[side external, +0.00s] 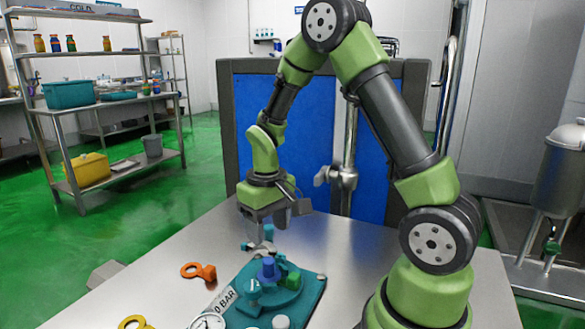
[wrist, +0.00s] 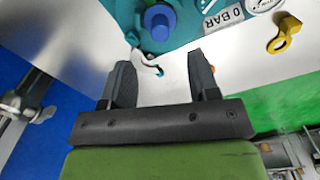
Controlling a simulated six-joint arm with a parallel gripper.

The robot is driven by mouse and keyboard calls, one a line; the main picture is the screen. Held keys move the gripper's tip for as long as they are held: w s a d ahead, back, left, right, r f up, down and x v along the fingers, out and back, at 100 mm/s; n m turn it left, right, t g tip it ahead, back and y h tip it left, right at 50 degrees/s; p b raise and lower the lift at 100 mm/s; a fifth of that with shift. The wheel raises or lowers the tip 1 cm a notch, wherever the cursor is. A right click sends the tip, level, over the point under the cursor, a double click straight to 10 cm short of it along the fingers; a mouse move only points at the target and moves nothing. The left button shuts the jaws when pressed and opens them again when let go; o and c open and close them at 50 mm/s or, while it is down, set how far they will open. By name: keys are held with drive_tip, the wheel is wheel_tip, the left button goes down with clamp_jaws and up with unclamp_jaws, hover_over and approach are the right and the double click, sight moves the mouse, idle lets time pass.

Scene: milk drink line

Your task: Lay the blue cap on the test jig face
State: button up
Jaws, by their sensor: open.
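The blue cap (side external: 268,268) is a short blue cylinder with a round top. It sits upright at the middle of the teal test jig (side external: 312,297), on its raised round part. In the wrist view the cap (wrist: 160,22) shows at the top, with the teal jig (wrist: 204,42) around it. My gripper (side external: 280,217) is above the table, behind and above the jig, apart from the cap.
A metal hook-like part (side external: 262,247) stands at the jig's back edge, below my gripper. An orange key-shaped part (side external: 198,271) and a yellow one (side external: 134,323) lie left of the jig.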

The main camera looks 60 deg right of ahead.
drive_tip(key=s+a+f, duration=0.1)
drive_tip(key=a+f, duration=0.1)
drive_tip(key=a, duration=1)
drive_tip(key=s+a+f, duration=0.1)
drive_tip(key=a, duration=1.1)
drive_tip(key=f, duration=1)
drive_tip(key=shift+s+a, duration=0.2)
drive_tip(key=shift+a, duration=0.1)
drive_tip(key=s+d+r+t+y, duration=0.15)
drive_tip(key=d+r, duration=0.25)
drive_tip(key=r, duration=0.8)
drive_tip(key=d+r+t, duration=0.2)
drive_tip(key=d+r, duration=0.2)
drive_tip(key=r, duration=0.9)
drive_tip(key=s+d+r+t, duration=0.2)
drive_tip(key=s+d+r, duration=0.3)
drive_tip(key=s, duration=0.1)
drive_tip(key=shift+s+d+t+y, duration=0.15)
drive_tip(key=shift+s+t+y, duration=0.15)
drive_tip(key=shift+t+y, duration=0.05)
